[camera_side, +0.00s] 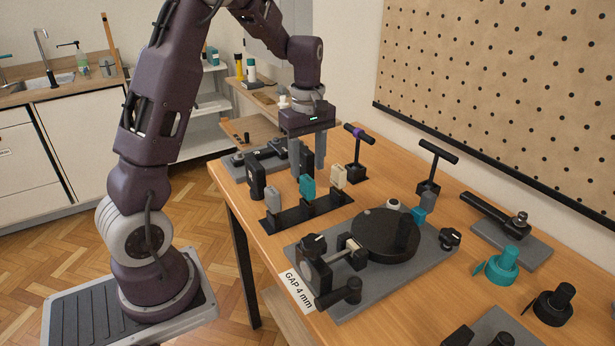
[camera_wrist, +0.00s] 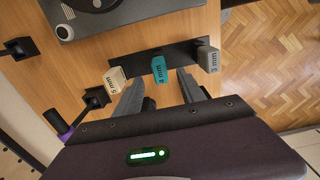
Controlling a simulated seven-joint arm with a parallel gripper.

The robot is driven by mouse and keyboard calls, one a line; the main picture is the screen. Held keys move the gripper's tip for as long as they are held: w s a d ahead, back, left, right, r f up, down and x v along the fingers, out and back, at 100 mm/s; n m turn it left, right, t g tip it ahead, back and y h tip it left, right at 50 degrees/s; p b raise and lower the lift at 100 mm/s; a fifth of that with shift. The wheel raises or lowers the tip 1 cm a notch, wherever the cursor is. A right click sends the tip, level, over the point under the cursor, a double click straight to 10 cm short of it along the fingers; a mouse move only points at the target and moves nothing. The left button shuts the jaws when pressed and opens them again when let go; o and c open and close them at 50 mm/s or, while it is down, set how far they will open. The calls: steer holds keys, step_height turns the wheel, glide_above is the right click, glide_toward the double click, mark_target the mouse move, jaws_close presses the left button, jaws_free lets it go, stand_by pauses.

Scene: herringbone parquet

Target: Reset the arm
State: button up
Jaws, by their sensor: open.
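The rack bears three gauge blocks in a row: a grey one (camera_side: 273,202), a teal one (camera_side: 307,187) and a beige one (camera_side: 338,176). In the wrist view the labels read 3 mm on the grey block (camera_wrist: 209,60), 4 mm on the teal block (camera_wrist: 159,70) and 5 mm on the beige block (camera_wrist: 115,79).
A grey-plated fixture with a black disc (camera_side: 375,240) and a "GAP 4 mm" label (camera_side: 297,291) stands in front of the rack. Black T-handled tools (camera_side: 432,165) stand behind. A teal knob (camera_side: 503,265) and a black knob (camera_side: 553,305) sit at right. A pegboard (camera_side: 510,80) borders the table.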

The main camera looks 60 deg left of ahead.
steer(key=shift+r, duration=0.2)
steer(key=shift+d+r, duration=0.2)
steer(key=s+d+r+m+t, duration=0.4)
steer(key=s+d+r+m, duration=0.75)
steer(key=s+d, duration=0.2)
steer(key=s+d+f+m+t, duration=0.1)
steer(key=s+d+m, duration=0.2)
steer(key=s+m, duration=0.3)
steer(key=shift+s+d+t, duration=0.3)
steer(key=shift+s+d, duration=0.1)
steer(key=shift+s, duration=0.3)
steer(key=shift+m, duration=0.25)
